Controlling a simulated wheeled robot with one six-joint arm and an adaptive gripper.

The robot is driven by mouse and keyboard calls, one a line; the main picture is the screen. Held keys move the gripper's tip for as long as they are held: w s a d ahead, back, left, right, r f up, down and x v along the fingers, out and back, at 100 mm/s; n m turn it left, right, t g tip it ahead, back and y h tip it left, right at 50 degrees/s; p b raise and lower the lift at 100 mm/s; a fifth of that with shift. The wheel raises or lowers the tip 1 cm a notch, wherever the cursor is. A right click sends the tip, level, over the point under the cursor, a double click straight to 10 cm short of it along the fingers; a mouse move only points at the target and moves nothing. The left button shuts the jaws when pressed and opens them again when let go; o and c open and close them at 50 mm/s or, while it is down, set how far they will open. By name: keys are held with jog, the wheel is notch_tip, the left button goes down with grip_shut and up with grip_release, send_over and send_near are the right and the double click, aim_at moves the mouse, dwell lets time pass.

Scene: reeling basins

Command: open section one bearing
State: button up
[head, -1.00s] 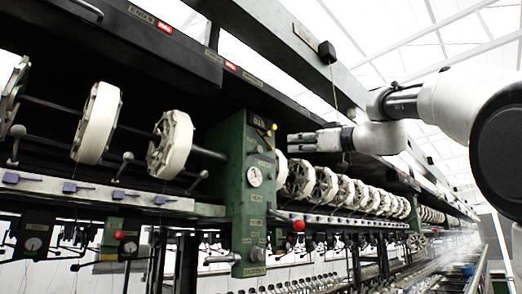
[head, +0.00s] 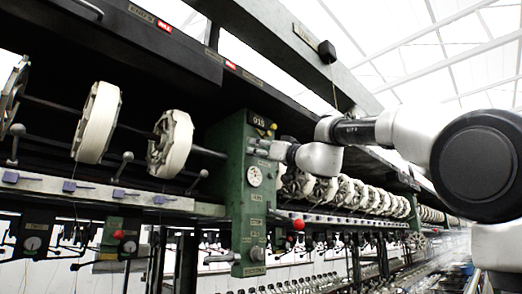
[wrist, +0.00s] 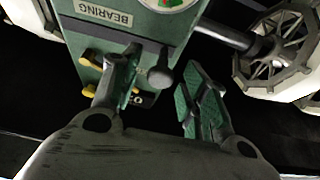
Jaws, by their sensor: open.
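The green post (head: 250,200) carries a number plate at its top and a round dial. In the wrist view, a plate reading BEARING (wrist: 105,18) sits on the green panel (wrist: 150,28) beside the dial (wrist: 172,3). A short grey lever with a rounded end (wrist: 160,77) sticks out below that plate. My gripper (wrist: 160,64) is open, its two fingers on either side of the lever, with a gap on the right. I cannot tell whether the left finger touches it. In the head view my gripper (head: 262,148) is at the upper part of the post.
Yellow knobs (wrist: 88,75) stick out close to my left finger. A white reel (wrist: 280,50) on a dark shaft is at the right in the wrist view. White reels (head: 170,145) line both sides of the post, and a beam (head: 290,45) runs overhead.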

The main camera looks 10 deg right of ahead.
jog(key=shift+c, duration=0.4)
grip_shut()
jog(key=w+d, duration=0.6)
jog(key=d, duration=0.3)
jog(key=shift+w, duration=0.15)
jog(key=shift+d, duration=0.1)
jog(key=shift+o, duration=0.4)
grip_release()
jog(key=v, duration=1.2)
